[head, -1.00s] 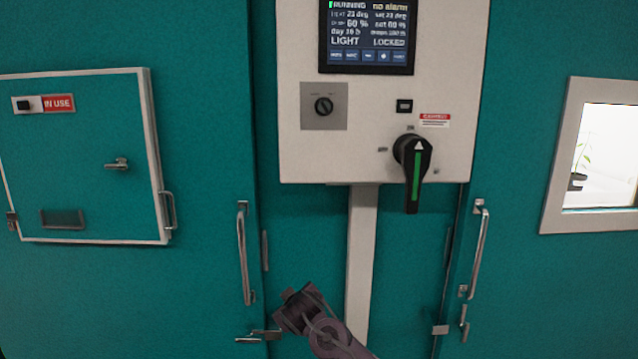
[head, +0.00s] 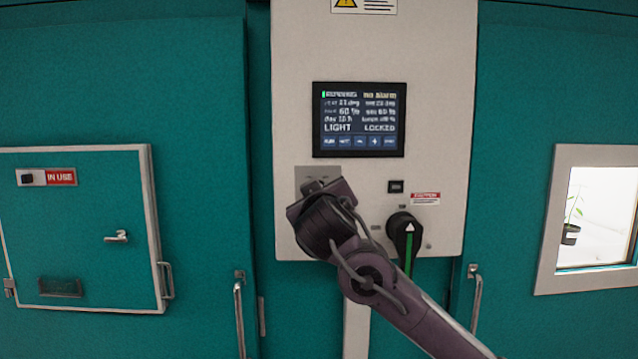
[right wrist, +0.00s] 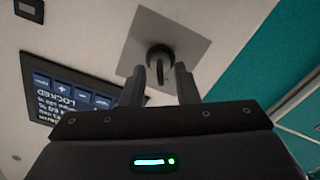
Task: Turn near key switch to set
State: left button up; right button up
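The near key switch, a dark round knob (right wrist: 160,58) on a grey square plate (right wrist: 177,38), is on the cream control panel (head: 440,110). In the head view only the plate's top (head: 318,172) shows clearly; my right gripper (head: 318,188) hides the knob. In the right wrist view, my right gripper (right wrist: 159,76) is open, its two fingers apart and pointing at the panel. The knob appears between the fingertips; I cannot tell whether they touch it. The display (head: 359,120) reads LIGHT and LOCKED. My left gripper is not in view.
A hatch marked IN USE (head: 90,225) is at left, a window with a plant (head: 595,215) at right.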

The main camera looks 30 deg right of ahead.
jog(key=shift+p+x, duration=0.3)
jog(key=shift+x, duration=0.5)
jog(key=shift+w, duration=0.15)
jog(key=shift+c, duration=0.5)
grip_shut()
jog(key=shift+f+m+b, duration=0.2)
jog(key=shift+m+b, duration=0.3)
jog(key=shift+b, duration=0.3)
jog(key=m+b, duration=0.4)
jog(key=b, duration=0.1)
jog(key=shift+m+b, duration=0.4)
jog(key=m+b, duration=0.2)
jog(key=m, duration=0.1)
jog(key=shift+r+m+b, duration=0.2)
jog(key=shift+m+b, duration=0.8)
jog(key=shift+m, duration=0.6)
